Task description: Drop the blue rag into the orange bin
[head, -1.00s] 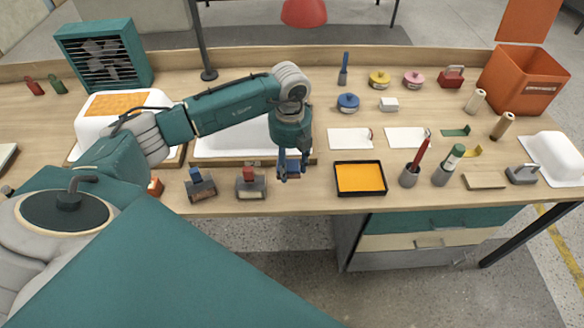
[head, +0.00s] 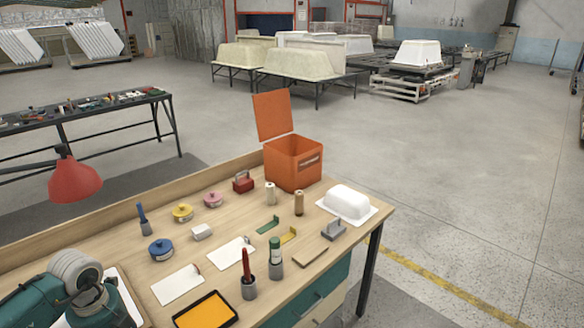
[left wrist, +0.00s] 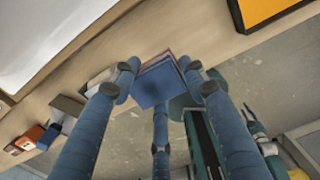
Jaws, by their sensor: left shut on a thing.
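The blue rag (left wrist: 153,86) looks like a small folded block, blue with a reddish edge, in the left wrist view. My left gripper (left wrist: 162,76) is shut on it, with the fingers on either side, near the workbench edge. In the head view only my left arm's wrist shows at the lower left; its fingers and the rag are out of frame. The orange bin (head: 295,172) stands at the bench's far right corner with its lid (head: 272,116) raised. The bin is well away from the rag. My right gripper is not in view.
On the bench (head: 315,228) between arm and bin are a yellow-filled black tray (head: 205,311), white cards (head: 178,284), a red screwdriver in a cup (head: 248,285), a green-topped bottle (head: 275,258) and colored tins (head: 161,249). A white tub model (head: 348,203) sits right of the bin.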

